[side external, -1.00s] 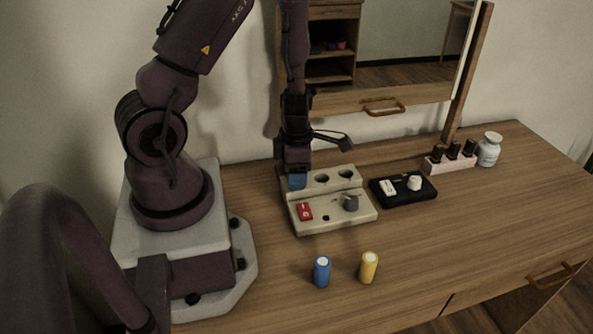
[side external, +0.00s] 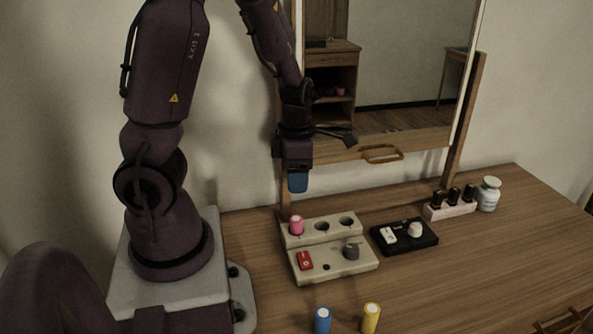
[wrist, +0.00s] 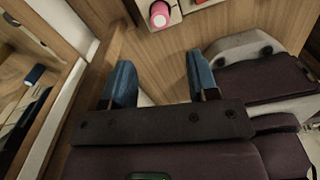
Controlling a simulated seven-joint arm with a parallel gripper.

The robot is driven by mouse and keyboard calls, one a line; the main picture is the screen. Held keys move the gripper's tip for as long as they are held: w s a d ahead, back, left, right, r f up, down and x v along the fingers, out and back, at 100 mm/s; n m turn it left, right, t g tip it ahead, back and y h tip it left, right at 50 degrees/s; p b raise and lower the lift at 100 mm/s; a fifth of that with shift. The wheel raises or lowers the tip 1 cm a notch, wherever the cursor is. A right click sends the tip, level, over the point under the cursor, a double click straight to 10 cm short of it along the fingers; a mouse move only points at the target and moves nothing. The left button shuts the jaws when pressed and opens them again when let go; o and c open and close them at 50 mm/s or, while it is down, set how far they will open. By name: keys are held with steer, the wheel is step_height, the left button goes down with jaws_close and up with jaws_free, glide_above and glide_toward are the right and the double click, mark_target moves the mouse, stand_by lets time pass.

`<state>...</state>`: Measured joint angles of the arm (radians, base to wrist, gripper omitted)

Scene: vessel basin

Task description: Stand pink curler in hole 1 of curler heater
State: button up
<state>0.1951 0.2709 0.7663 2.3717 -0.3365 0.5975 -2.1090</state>
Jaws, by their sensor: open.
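The pink curler (side external: 296,225) stands upright in the leftmost hole of the beige curler heater (side external: 345,262), with its top part showing above the hole. In the wrist view the pink curler (wrist: 159,14) shows at the top edge, in the heater (wrist: 178,12). The heater's other two holes are empty. My gripper (side external: 298,183) is above and apart from the pink curler. In the wrist view its two blue fingers (wrist: 162,80) are spread apart with nothing between them. The hole numbers cannot be read.
A blue curler (side external: 322,320) and a yellow curler (side external: 371,318) stand on the tabletop in front of the heater. A black tray (side external: 404,237) with small white items, a pink holder with dark bottles (side external: 450,208) and a white jar (side external: 488,194) are to the right. A mirror rises behind.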

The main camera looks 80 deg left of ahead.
steer(key=s+d+r+m+t, duration=0.2)
steer(key=d+r+m, duration=0.4)
steer(key=m, duration=1.1)
steer(key=s+d+r+m+t, duration=0.2)
steer(key=d+r+m, duration=0.5)
steer(key=r+m, duration=0.5)
steer(key=m+t, duration=0.1)
steer(key=m, duration=0.3)
steer(key=shift+d+m+t, duration=0.2)
steer(key=shift+m+t, duration=0.1)
steer(key=shift+m, duration=0.1)
